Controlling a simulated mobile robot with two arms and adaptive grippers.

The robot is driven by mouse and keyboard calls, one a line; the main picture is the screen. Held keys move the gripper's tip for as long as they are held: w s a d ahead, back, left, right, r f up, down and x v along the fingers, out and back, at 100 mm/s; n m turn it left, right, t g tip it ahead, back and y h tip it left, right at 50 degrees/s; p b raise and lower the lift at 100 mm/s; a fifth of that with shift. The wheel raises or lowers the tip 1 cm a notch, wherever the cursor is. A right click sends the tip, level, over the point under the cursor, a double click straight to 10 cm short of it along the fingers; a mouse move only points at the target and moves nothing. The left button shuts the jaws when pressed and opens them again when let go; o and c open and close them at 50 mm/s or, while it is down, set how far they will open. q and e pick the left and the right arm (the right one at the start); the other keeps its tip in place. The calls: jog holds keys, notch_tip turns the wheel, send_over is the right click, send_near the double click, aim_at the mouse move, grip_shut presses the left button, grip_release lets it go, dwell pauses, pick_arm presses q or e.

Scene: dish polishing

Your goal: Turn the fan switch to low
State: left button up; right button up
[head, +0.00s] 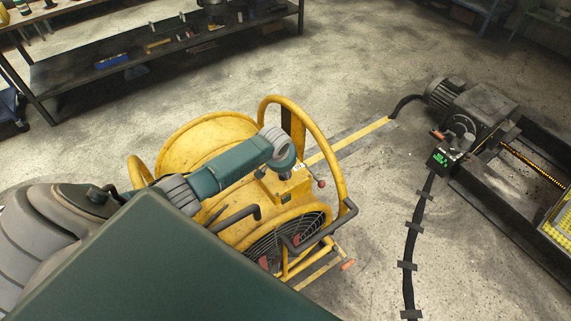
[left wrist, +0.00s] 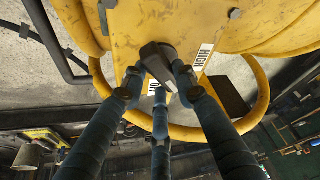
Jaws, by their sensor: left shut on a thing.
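The yellow drum fan (head: 190,145) stands on the floor in the head view, with a yellow switch box (head: 292,187) on its near side. In the left wrist view the dark switch knob (left wrist: 157,54) sits on the yellow panel (left wrist: 130,22). A white HIGH label (left wrist: 202,57) is right of it. Another white label below the knob is mostly covered by a finger and unreadable. My left gripper (left wrist: 158,77) is shut on the knob, its blue-grey fingers around it. My right gripper is not in view.
A curved yellow tube guard (head: 335,160) rises close beside my left wrist. A motor unit (head: 475,115) with a black cable (head: 411,240) lies to the right. A dark workbench (head: 165,50) stands at the back. The floor between is mostly clear.

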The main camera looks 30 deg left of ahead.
pick_arm(q)
jog(key=shift+n, duration=0.6)
jog(key=shift+y+p, duration=0.3)
jog(key=o, duration=1.2)
jog(key=shift+c, duration=0.2)
jog(key=v, duration=1.2)
